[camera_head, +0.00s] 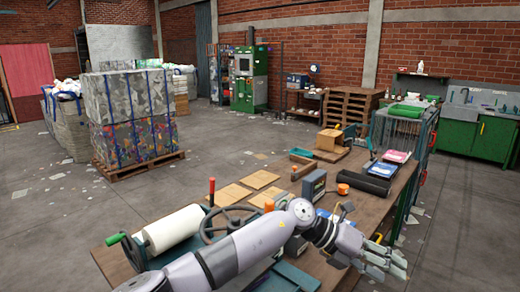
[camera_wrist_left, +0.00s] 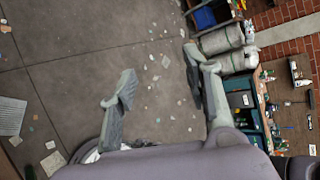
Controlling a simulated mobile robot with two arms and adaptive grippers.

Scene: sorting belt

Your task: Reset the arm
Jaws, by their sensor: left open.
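My left arm comes in from the bottom left in the head view and reaches over the workbench (camera_head: 355,216). Its gripper (camera_head: 385,262) is at the bench's near right side, with its fingers pointing right. In the left wrist view the gripper (camera_wrist_left: 160,85) has its two fingers wide apart. Nothing is between them but the distant floor. My right gripper is not seen in either view.
The bench holds a white roll (camera_head: 173,229), a handwheel (camera_head: 228,224), cardboard pieces (camera_head: 235,194) and a black roll (camera_head: 363,183). A strapped bale stack (camera_head: 130,125) stands on a pallet at the left. Open concrete floor (camera_head: 235,150) lies beyond the bench.

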